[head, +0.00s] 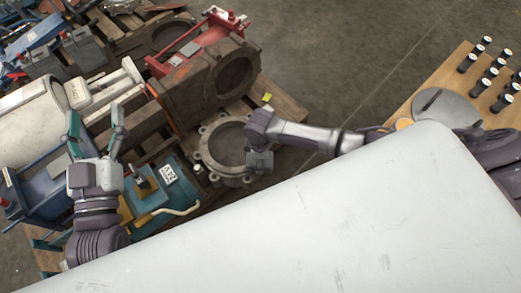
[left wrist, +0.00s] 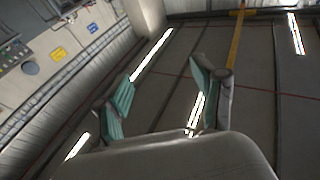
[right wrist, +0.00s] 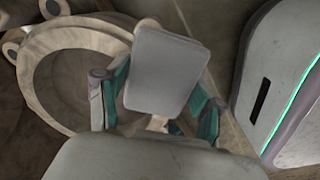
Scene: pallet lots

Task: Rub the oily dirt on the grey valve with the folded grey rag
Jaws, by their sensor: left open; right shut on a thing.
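The grey valve (head: 208,156) is a round flanged body with bolt lugs, lying on a pallet in the middle of the head view. Its ring (right wrist: 62,45) fills the left of the right wrist view. My right gripper (right wrist: 158,98) is shut on the folded grey rag (right wrist: 166,68), a flat grey rectangle. In the head view the rag (head: 260,160) shows over the valve's right rim; I cannot tell whether it touches. I cannot make out the oily dirt. My left gripper (head: 97,122) is open and empty, raised at the left of the head view, with open fingers in its wrist view (left wrist: 163,80).
A large rusty valve with a red top (head: 205,75) stands behind the grey valve. A teal labelled unit (head: 165,190) lies to its left, near a white cylinder (head: 30,122). A wooden table (head: 430,75) with several dark cylinders is at right. Floor between is clear.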

